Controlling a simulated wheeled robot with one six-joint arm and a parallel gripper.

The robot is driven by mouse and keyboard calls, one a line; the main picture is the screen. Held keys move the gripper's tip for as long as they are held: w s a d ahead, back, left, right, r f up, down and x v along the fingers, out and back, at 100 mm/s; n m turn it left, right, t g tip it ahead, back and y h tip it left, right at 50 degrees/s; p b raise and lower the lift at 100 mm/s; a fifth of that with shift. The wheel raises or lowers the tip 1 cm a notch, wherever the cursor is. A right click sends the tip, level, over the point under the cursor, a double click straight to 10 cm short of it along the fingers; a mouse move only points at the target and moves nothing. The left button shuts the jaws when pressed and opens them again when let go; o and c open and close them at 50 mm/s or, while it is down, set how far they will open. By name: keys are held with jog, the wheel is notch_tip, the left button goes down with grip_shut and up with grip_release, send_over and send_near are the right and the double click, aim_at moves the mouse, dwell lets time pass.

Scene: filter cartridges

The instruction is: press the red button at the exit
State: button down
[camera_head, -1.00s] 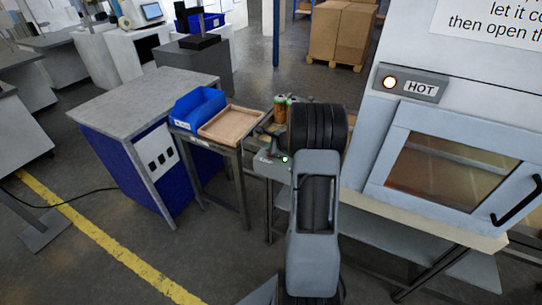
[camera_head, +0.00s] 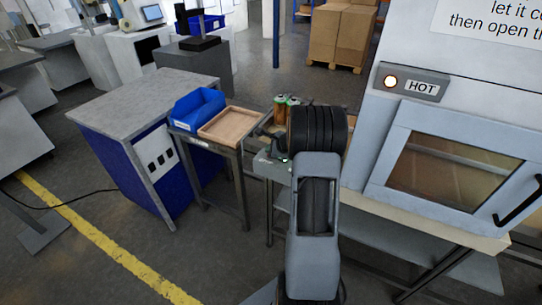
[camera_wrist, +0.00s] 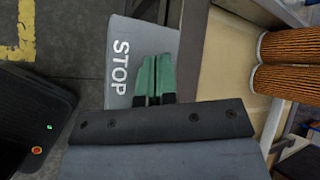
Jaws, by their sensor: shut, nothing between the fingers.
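A grey box marked STOP (camera_wrist: 120,65) shows in the wrist view, under and just left of my gripper (camera_wrist: 154,58). The gripper's green fingers are together and empty over the box. They cover part of its top, and I see no red button on the part that shows. I cannot tell whether the fingertips touch the box. In the head view the grey box (camera_head: 268,168) is at the near end of a bench, mostly hidden behind my arm.
Orange pleated cartridges (camera_wrist: 290,46) lie right of the gripper. A wooden tray (camera_head: 228,126) and a blue bin (camera_head: 197,107) are on a stand to the left. A cabinet marked HOT (camera_head: 450,150) stands close on the right. Floor at left is open.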

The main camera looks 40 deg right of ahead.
jog(key=shift+f, duration=0.25)
jog(key=shift+r, duration=0.15)
dwell(0.4)
jog(key=shift+r+p, duration=0.35)
jog(key=shift+r, duration=0.35)
jog(key=shift+r, duration=0.1)
jog(key=shift+r+p, duration=1.9)
jog(key=shift+r, duration=0.55)
